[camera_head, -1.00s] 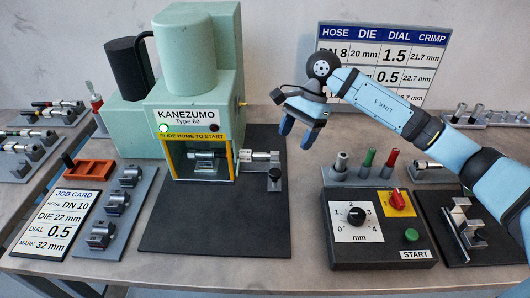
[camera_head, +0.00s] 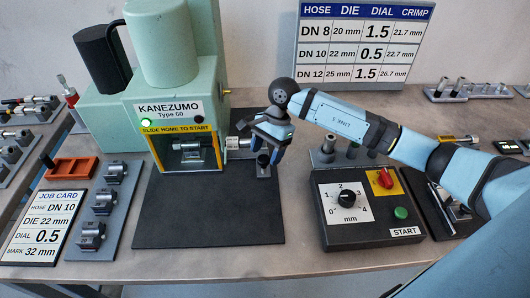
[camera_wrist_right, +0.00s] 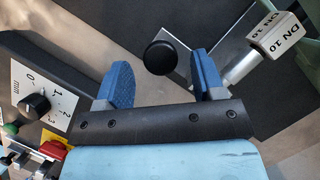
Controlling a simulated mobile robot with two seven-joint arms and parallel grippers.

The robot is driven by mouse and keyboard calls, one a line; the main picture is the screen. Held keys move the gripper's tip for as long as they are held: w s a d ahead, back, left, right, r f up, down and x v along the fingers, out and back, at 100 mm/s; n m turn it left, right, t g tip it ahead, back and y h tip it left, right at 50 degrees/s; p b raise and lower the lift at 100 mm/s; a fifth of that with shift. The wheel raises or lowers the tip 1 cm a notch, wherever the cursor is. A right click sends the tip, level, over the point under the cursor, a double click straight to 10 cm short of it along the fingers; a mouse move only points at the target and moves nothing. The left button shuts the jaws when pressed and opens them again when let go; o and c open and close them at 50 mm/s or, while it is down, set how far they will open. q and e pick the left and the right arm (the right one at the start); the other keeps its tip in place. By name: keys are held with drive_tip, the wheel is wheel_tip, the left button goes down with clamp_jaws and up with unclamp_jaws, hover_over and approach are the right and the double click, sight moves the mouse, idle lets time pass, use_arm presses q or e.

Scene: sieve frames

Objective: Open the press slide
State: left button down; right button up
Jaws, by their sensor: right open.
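The green press (camera_head: 180,80) stands at the back left, with a yellow-framed opening (camera_head: 190,149) and a "SLIDE HOME TO START" label. A hose end fitting (camera_head: 236,143) reaches out of its right side. The slide's black knob (camera_head: 264,169) stands upright right of the opening on the dark base plate. My right gripper (camera_head: 269,155) is open and empty, fingers pointing down over the knob. In the right wrist view the round knob top (camera_wrist_right: 160,57) lies between the two blue fingertips, touching neither; its depth is unclear. My left gripper is not in view.
A control box (camera_head: 369,209) with dial, red switch and green START button stands right of the base plate (camera_head: 215,215). Upright posts (camera_head: 324,150) stand behind it. A job card (camera_head: 42,226) and a die rack (camera_head: 105,208) lie left. The base plate's front is clear.

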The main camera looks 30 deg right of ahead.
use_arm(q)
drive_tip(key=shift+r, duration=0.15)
use_arm(e)
drive_tip(key=shift+x, duration=0.8)
clamp_jaws()
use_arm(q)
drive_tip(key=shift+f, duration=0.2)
